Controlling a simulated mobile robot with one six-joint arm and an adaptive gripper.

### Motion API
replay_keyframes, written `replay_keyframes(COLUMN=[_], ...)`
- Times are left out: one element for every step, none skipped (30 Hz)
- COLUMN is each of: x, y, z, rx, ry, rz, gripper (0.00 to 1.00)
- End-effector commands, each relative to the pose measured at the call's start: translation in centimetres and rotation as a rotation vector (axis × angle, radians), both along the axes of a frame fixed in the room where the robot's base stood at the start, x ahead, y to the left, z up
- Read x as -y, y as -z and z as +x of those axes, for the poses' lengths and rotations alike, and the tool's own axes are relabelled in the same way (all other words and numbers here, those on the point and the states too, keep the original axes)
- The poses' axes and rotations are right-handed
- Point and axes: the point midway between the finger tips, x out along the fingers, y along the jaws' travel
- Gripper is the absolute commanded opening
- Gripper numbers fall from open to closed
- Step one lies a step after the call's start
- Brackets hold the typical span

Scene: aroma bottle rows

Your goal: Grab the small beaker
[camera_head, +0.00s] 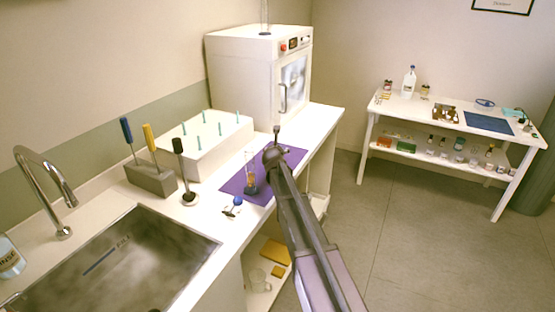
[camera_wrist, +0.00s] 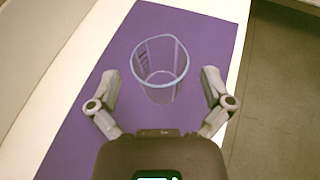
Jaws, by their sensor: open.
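A small clear beaker (camera_wrist: 160,70) with a pouring lip and faint markings stands upright on a purple mat (camera_wrist: 205,35) in the wrist view. It looks empty. My gripper (camera_wrist: 160,76) is open, with one finger to the left and one to the right of the beaker, and gaps on both sides. In the head view my gripper (camera_head: 272,154) is over the purple mat (camera_head: 288,161). A glass vessel with something amber at its bottom (camera_head: 251,180) stands left of it there; I cannot tell whether this is the same beaker.
A white oven-like box (camera_head: 240,75) stands at the counter's far end. A white rack with teal pegs (camera_head: 200,145), a holder with several tools (camera_head: 152,180) and a sink (camera_head: 120,260) are to the left. Floor is open at right, before a white side table (camera_head: 425,108).

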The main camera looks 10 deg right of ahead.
Motion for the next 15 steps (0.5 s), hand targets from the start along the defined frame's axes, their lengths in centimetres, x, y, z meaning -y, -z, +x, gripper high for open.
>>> replay_keyframes(x=[0.2,0.2,0.3,0.4,0.4,0.5,0.5,0.5,0.5,0.5,0.5,0.5,0.5,0.5,0.5], y=[0.5,0.6,0.7,0.8,0.9,1.0,1.0,1.0,1.0,1.0,1.0,0.9,0.9,0.9,0.9], z=[0.9,1.2,1.5,1.7,1.9,2.1,2.2,2.2,2.3,2.3,2.2,2.2,2.2,2.2,2.2], rx=[0.000,0.000,0.000,0.000,0.000,0.000,0.000,0.000,0.000,0.000,0.000,0.000,0.000,0.000,0.000], ry=[0.000,0.000,0.000,0.000,0.000,0.001,0.001,0.000,0.000,0.000,0.000,0.000,0.000,0.000,0.000], rz=[0.001,0.001,0.001,0.001,0.001,0.002,0.002,0.001,0.001,0.001,0.001,0.001,0.001,0.001,0.001], gripper=[1.00,1.00,1.00,1.00,1.00,1.00,1.00,1.00,1.00,1.00,1.00,1.00,1.00,1.00,1.00])
